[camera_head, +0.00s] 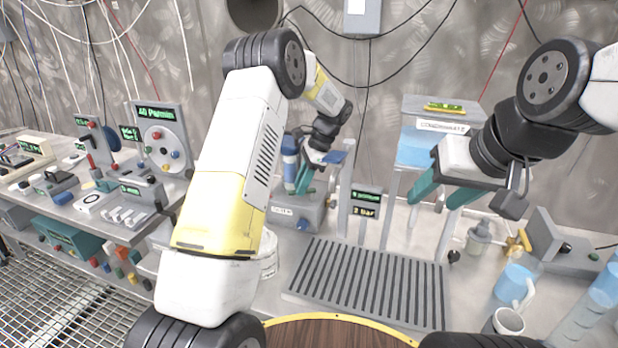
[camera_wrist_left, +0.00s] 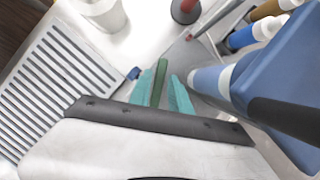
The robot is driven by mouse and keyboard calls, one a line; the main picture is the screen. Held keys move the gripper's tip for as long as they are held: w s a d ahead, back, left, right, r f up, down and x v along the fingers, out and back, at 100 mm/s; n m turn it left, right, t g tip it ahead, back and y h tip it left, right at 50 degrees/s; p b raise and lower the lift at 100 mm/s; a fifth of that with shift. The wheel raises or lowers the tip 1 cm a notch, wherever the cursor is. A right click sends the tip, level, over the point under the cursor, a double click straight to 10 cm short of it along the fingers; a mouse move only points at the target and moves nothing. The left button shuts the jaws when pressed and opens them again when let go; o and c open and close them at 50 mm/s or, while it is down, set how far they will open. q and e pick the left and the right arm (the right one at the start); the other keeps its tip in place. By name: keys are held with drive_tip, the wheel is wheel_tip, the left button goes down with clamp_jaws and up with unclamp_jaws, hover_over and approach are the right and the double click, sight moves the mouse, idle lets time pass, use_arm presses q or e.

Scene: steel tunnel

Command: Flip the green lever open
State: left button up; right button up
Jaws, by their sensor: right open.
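The green lever (camera_wrist_left: 160,82) is a slim dark green bar in the left wrist view. It lies between the two teal fingers of my left gripper (camera_wrist_left: 162,90), one on each side. I cannot tell whether the fingers touch it. In the head view my left gripper (camera_head: 304,178) is low over a grey machine (camera_head: 288,214) on the bench, and its fingers partly hide the lever. My right gripper (camera_head: 443,190) is open and empty, its teal fingers apart, in front of a water tank on the right.
A blue body with a pale tube (camera_wrist_left: 210,80) stands close right of my left fingers. A slotted grey drain tray (camera_head: 365,282) lies in front. A small display post (camera_head: 366,202) stands to the right.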

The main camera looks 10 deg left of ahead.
sight(311, 189)
use_arm(q)
drive_tip(key=v, duration=0.7)
drive_tip(key=shift+w+d+r, duration=0.1)
drive_tip(key=shift+w+r, duration=0.05)
drive_tip(key=shift+r, duration=0.25)
